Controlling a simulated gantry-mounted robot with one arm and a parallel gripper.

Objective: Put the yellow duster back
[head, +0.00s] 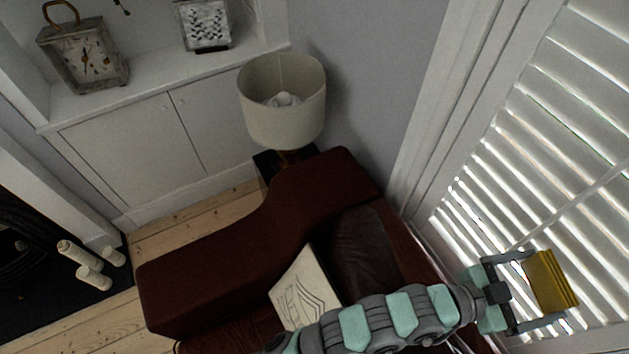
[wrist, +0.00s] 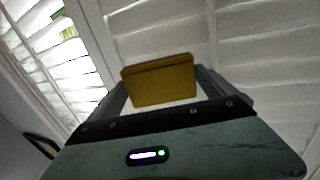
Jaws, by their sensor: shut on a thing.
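The yellow duster (head: 550,281) is a small yellow block at the right of the head view, in front of the white window shutters. My gripper (head: 540,292) is shut on it, with one finger on each side. In the wrist view the yellow duster (wrist: 158,82) sits between the two fingers of my gripper (wrist: 160,86), with the shutters behind it. It is held up in the air and looks apart from the shutters, though the exact gap is hard to tell.
White slatted shutters (head: 560,130) fill the right side. A dark red leather sofa (head: 210,270) with a patterned cushion (head: 303,290) lies below. A lamp (head: 283,100) stands behind the sofa. A white cabinet (head: 150,130) bears a clock (head: 85,58). Candles (head: 92,277) stand at left; bare floorboards (head: 185,228) show nearby.

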